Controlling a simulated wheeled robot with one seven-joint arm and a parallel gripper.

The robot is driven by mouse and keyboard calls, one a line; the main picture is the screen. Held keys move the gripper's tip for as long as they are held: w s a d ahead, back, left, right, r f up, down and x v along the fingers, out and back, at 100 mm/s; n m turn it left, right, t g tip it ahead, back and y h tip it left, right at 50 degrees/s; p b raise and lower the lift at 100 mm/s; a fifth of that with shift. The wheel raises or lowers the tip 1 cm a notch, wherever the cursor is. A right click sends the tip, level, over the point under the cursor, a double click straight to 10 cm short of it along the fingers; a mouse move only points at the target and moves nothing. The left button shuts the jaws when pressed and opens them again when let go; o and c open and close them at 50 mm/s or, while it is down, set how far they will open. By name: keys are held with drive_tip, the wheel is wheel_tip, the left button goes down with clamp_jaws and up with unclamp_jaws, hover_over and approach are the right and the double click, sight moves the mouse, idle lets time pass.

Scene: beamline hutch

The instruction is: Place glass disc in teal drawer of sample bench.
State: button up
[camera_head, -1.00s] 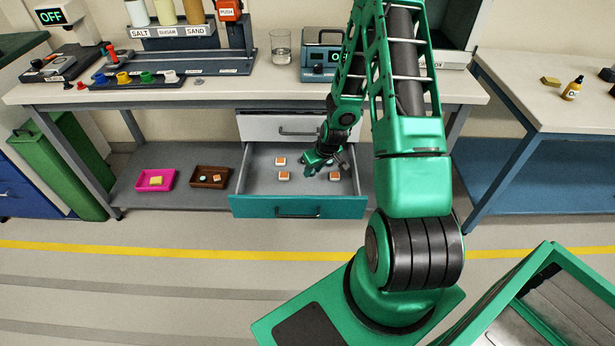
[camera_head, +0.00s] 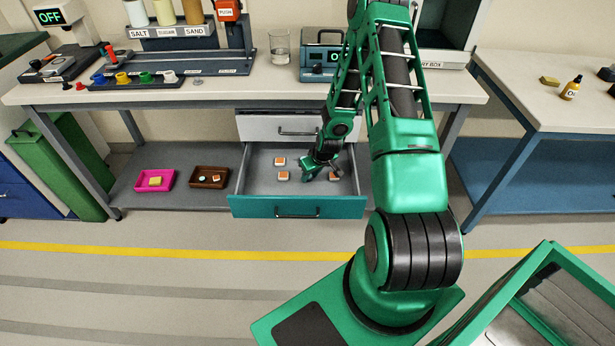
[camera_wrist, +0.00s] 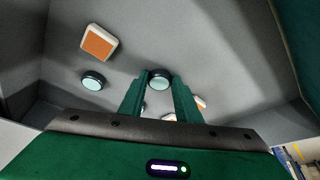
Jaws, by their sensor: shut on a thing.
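The teal drawer (camera_head: 262,207) of the sample bench (camera_head: 255,92) is pulled open below a white drawer. My gripper (camera_head: 318,174) is inside it, low over its grey floor. In the wrist view my gripper (camera_wrist: 158,84) is shut on the glass disc (camera_wrist: 159,78), a small pale round disc with a dark rim between the fingertips. A similar disc (camera_wrist: 93,80) lies in the drawer, apart from the fingers. In the head view my gripper hides the held disc.
Several orange-and-white square pieces lie in the drawer, one (camera_wrist: 99,43) near the loose disc. A pink tray (camera_head: 140,187) and a brown tray (camera_head: 194,184) stand on the shelf to the left. Drawer walls surround my gripper closely.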

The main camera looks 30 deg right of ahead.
drive_tip(key=o, duration=1)
drive_tip(key=s+r+m+g, duration=0.1)
drive_tip(key=s+r, duration=0.5)
drive_tip(key=r, duration=0.5)
drive_tip(key=s+r+m+g+h, duration=0.1)
drive_tip(key=s+r, duration=0.5)
drive_tip(key=r, duration=0.4)
drive_tip(key=s+r+m+g, duration=0.1)
drive_tip(key=s+r, duration=0.6)
drive_tip(key=r, duration=0.4)
drive_tip(key=s+a+r+m, duration=0.1)
drive_tip(key=s+a+r, duration=0.1)
drive_tip(key=s, duration=0.3)
drive_tip(key=s+a+r+m+g, duration=0.1)
drive_tip(key=s+a+r, duration=0.1)
drive_tip(key=s+r, duration=0.2)
drive_tip(key=s+a+r+m+y, duration=0.1)
drive_tip(key=s+a+r, duration=0.1)
drive_tip(key=s, duration=0.6)
drive_tip(key=shift+a+r, duration=0.15)
drive_tip(key=shift+r, duration=0.6)
